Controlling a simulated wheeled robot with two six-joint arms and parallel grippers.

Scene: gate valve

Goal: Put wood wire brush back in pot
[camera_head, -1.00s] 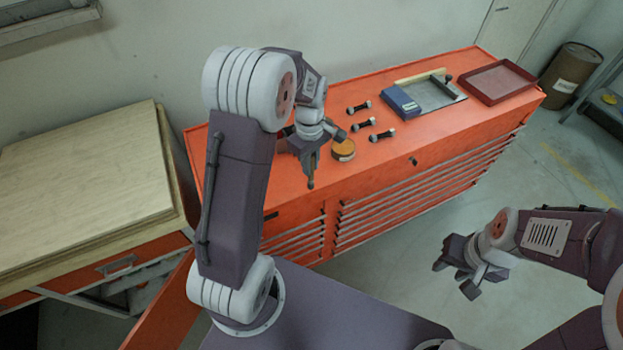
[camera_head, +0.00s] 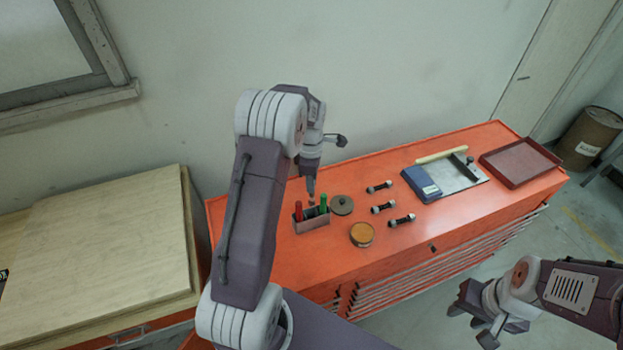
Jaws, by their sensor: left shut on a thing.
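The pot (camera_head: 310,226) is a small pinkish-grey open box on the left part of the orange cabinet top, with a red-handled and a green-handled tool upright in it. My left gripper (camera_head: 311,180) points down above the pot's back part, shut on a thin piece that appears to be the wood wire brush (camera_head: 311,199). Only a small brownish end shows below the fingers; the rest is hidden. I cannot tell if this end is inside the pot or just behind it. My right gripper (camera_head: 476,318) is open and empty at lower right, off the cabinet.
A grey disc (camera_head: 342,205) lies right of the pot, with a round orange-brown tin (camera_head: 361,235) in front. Several dark bolts (camera_head: 383,207), a blue box (camera_head: 421,185) and a red tray (camera_head: 519,162) lie further right. A wooden-topped bench (camera_head: 95,250) stands left.

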